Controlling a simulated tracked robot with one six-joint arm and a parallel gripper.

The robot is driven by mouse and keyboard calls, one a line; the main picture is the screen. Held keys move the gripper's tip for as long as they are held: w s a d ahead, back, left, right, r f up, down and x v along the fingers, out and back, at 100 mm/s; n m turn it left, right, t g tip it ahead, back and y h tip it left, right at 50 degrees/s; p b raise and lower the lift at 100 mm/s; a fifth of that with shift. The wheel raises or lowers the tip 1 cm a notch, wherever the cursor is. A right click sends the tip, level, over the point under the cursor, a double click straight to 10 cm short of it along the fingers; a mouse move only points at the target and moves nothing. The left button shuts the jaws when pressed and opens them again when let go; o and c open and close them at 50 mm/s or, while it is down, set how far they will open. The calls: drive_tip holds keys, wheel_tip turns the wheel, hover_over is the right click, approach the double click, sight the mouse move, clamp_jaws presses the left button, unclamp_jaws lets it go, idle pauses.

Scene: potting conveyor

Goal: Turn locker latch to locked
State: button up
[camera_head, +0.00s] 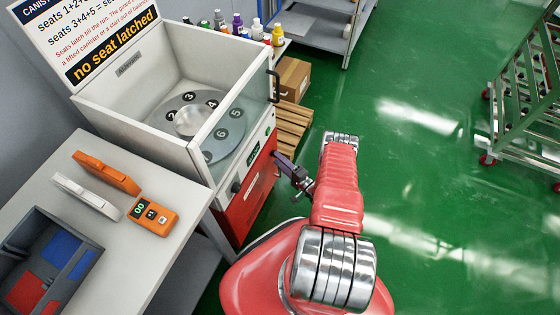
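A white cabinet (160,135) with a clear front stands at left centre. Inside is a round grey plate (178,107) with numbered seats and a clear dome (192,121). Below the clear front is a white control strip with a dark knob (236,188) and a small green display (253,154). Under it is a red locker front (246,207). My gripper (277,158) is at the right end of the red front, close to or touching it. I cannot make out a latch; the gripper may cover it. Whether its fingers are open or shut does not show.
A grey-white bench (120,255) at left holds orange and white devices, a handheld meter (153,215) and a divided tray (88,258). Cardboard boxes (294,78) on a pallet (292,125) stand behind the cabinet. A metal rack (525,95) is far right. Green floor is clear between.

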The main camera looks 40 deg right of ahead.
drive_tip(key=o, duration=0.4)
drive_tip(key=shift+d, duration=0.1)
drive_tip(key=shift+c, duration=0.2)
drive_tip(key=shift+r, duration=0.1)
drive_tip(key=s+d, duration=0.2)
drive_tip(key=s, duration=1.1)
drive_tip(key=shift+s, duration=0.3)
